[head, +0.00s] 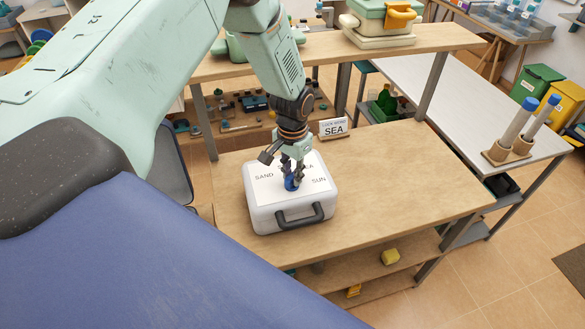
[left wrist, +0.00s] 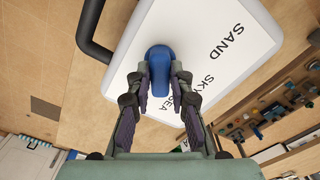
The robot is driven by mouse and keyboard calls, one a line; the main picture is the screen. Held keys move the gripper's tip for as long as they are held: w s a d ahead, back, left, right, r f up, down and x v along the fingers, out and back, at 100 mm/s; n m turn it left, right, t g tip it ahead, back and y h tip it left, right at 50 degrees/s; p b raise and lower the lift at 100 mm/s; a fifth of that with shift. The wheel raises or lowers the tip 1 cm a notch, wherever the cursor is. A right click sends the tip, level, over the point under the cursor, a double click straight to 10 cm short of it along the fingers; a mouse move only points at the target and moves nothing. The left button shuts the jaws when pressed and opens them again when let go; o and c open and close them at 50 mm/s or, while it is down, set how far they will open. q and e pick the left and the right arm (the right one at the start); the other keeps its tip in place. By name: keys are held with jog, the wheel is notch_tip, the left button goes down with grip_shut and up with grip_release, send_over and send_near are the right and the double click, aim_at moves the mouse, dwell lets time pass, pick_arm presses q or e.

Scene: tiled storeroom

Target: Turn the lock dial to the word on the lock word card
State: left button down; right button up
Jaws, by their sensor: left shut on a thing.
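A white case (head: 262,210) with a dark handle lies on the wooden table. On its lid are the printed words SAND and SUN, with other words partly covered by my gripper. In the left wrist view SAND, SKY and part of SEA show on the lid (left wrist: 205,30). The blue lock dial (head: 291,184) stands on the lid; it also shows in the left wrist view (left wrist: 159,58). My left gripper (head: 292,174) points down and is shut on the dial, one finger on each side. Which word the dial points to I cannot tell. The lock word card (head: 334,130) behind the case reads SEA.
The wooden tabletop (head: 400,180) is clear to the right of the case. A raised shelf (head: 330,46) runs behind it. A grey table (head: 430,85) at the right bears a wooden holder (head: 508,152) with blue-capped tubes. Green and yellow bins stand beyond.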

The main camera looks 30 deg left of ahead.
aim_at(292, 175)
pick_arm(q)
jog(key=shift+n+p, duration=0.35)
jog(key=shift+n, duration=0.55)
jog(key=c, duration=1.2)
grip_release()
jog(key=shift+w+a+f, duration=0.1)
jog(key=shift+w, duration=0.05)
jog(key=shift+r, duration=0.4)
notch_tip(292, 175, up, 11)
jog(key=shift+r, duration=0.15)
